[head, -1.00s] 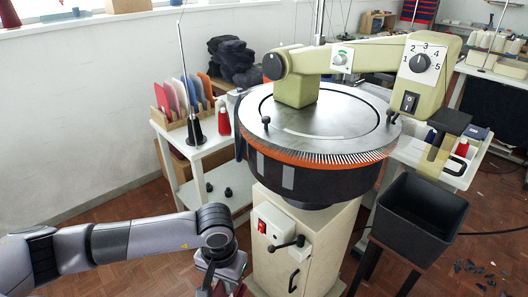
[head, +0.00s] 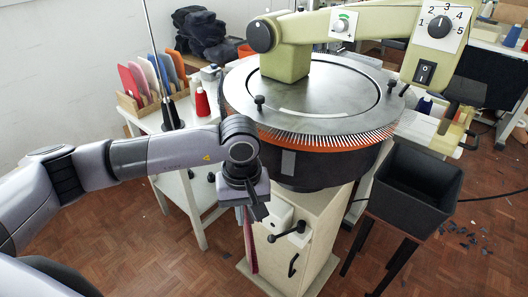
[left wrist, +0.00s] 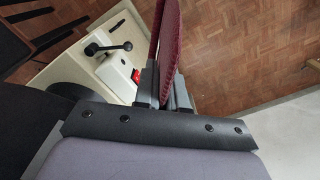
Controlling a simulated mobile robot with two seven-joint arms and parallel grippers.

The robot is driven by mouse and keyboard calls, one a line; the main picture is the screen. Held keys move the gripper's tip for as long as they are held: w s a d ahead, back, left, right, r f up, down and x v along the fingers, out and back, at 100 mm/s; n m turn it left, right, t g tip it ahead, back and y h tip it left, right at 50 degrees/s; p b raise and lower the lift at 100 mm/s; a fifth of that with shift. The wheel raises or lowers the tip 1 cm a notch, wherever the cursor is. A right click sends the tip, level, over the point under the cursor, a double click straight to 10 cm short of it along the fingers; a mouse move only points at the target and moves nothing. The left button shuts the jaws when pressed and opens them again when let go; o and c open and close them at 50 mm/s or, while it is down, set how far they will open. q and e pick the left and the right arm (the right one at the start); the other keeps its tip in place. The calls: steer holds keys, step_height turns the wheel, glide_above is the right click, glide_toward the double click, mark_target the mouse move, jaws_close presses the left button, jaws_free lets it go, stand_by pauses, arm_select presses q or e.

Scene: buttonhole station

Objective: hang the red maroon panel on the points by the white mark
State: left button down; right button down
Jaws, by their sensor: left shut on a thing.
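My left gripper (head: 249,208) is shut on the maroon panel (head: 251,245), which hangs below it in front of the machine's pale cabinet. In the left wrist view the panel (left wrist: 170,50) stands out edge-on from the fingers (left wrist: 165,92). The ring of points (head: 335,138) runs around the rim of the round dial above an orange band. A white arc mark (head: 314,113) lies on the dial's top plate near the front. The panel is below the points and apart from them. My right gripper is not in view.
A black bin (head: 415,185) stands on a stand at the right. A crank handle (head: 288,232) sticks out from the cabinet. Dark scraps lie on the floor at right.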

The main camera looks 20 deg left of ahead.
mark_target(281, 143)
arm_select(q)
steer(key=w+d+r+n+b, duration=0.1)
steer(key=d+r+n+b, duration=0.25)
steer(key=r+n, duration=1.1)
steer(key=w+f+m, duration=0.2)
steer(key=w+m, duration=0.1)
steer(key=w, duration=0.2)
steer(key=shift+w+d+f+b, duration=0.2)
steer(key=shift+w+d+b, duration=0.1)
steer(key=shift+w+b, duration=0.1)
steer(key=shift+w+p, duration=0.45)
steer(key=shift+w, duration=0.2)
steer(key=shift+w+p, duration=0.4)
steer(key=shift+w, duration=0.3)
